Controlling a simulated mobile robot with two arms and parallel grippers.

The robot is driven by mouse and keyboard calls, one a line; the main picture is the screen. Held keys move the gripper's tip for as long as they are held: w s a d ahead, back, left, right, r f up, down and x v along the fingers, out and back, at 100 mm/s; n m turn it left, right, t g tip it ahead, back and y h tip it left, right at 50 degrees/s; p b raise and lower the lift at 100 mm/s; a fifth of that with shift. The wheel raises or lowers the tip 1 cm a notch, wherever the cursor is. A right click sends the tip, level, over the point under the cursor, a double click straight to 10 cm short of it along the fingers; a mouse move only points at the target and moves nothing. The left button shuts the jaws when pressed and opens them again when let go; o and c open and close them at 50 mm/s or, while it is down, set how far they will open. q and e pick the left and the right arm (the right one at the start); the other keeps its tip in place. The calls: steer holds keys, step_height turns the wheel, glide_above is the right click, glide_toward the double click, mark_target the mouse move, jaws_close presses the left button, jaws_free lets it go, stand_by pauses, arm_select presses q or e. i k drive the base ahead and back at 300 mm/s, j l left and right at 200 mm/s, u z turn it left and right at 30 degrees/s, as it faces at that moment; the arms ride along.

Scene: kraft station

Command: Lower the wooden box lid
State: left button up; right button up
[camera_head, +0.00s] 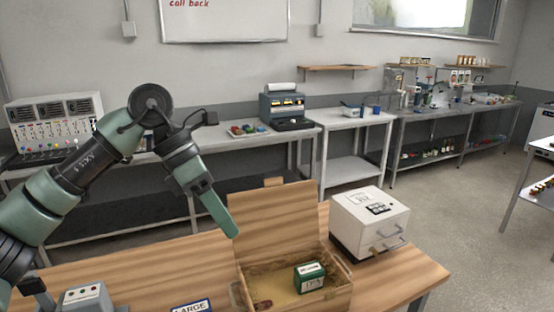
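The wooden box (343,294) stands open on the wooden table. Its lid (278,217) is raised at the back of the box, roughly upright, with a small tab on its top edge. A green box with a white label (310,277) lies inside, and a small dark red item (263,304) is near the front left corner. My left gripper (234,235) points down, its tip overlapping the lid's left edge in the picture. I cannot tell whether it touches the lid, and its finger gap is not clear. My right gripper is out of view.
A white drawer unit (369,223) stands close to the right of the wooden box. A grey button box (86,300) and a sign reading LARGE (191,307) are at the front left. The table (160,258) is bare left of the box.

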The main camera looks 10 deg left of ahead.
mark_target(278, 215)
steer(key=i, duration=1.05)
